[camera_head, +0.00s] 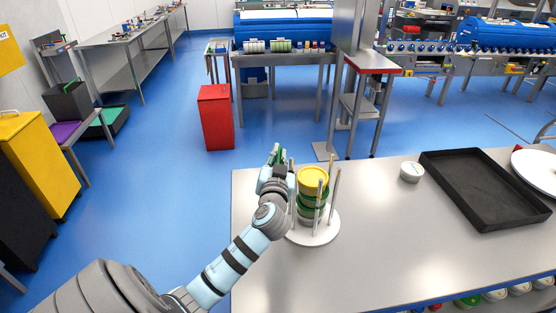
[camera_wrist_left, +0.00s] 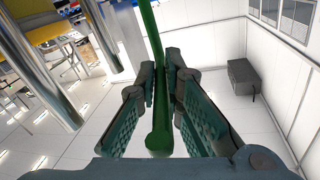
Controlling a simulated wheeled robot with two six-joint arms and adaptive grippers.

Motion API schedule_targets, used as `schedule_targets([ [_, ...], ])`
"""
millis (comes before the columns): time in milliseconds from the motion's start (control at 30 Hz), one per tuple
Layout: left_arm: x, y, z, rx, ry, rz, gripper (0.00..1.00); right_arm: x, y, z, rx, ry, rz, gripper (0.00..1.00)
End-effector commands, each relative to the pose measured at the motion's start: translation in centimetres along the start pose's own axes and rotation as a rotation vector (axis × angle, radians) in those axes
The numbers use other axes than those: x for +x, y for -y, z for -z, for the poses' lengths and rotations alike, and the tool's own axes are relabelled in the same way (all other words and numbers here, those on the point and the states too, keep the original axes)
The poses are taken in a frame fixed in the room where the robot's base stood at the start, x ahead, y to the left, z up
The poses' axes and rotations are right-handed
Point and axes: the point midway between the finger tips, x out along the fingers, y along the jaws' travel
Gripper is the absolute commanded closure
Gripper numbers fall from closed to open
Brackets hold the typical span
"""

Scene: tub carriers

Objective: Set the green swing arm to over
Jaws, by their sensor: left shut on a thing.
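The tub carrier has a round white base (camera_head: 318,234) and pale upright posts, and stands near the left edge of the table. Inside its posts is a stack of tubs, with a yellow tub (camera_head: 313,180) on top and green ones below. My left gripper (camera_head: 276,165) is at the carrier's left side, near the height of the top tub. In the left wrist view, the green swing arm (camera_wrist_left: 158,138) runs lengthwise between the fingers of my left gripper (camera_wrist_left: 163,72), which are shut on it. The arm's pivot is hidden. My right gripper is not in view.
The grey table (camera_head: 385,235) is clear around the carrier's right side. A small white tub (camera_head: 411,172), a black tray (camera_head: 450,203) and a white round plate (camera_head: 540,165) are further right. A red bin (camera_head: 216,118) stands on the floor beyond the table.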

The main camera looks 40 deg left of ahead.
Motion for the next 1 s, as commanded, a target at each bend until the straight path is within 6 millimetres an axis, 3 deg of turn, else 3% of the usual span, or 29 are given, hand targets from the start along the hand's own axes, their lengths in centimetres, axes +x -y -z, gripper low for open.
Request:
schedule_targets([
  [200, -0.01, -0.5, -0.15, -0.001, 0.022, 0.071, 1.0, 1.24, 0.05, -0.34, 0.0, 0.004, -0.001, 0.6],
  [733, -0.05, -0.74, 0.06, 0.001, 0.031, 0.092, 1.0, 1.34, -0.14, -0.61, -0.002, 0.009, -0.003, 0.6],
  [767, -0.05, -0.74, 0.06, 0.001, 0.031, 0.091, 0.87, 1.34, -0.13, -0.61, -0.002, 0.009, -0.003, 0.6],
  [867, -0.05, -0.74, 0.06, 0.001, 0.031, 0.091, 0.71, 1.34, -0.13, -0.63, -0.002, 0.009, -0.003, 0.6],
  [1000, -0.05, -0.75, 0.05, 0.002, 0.031, 0.091, 0.7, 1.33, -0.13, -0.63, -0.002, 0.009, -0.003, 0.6],
])
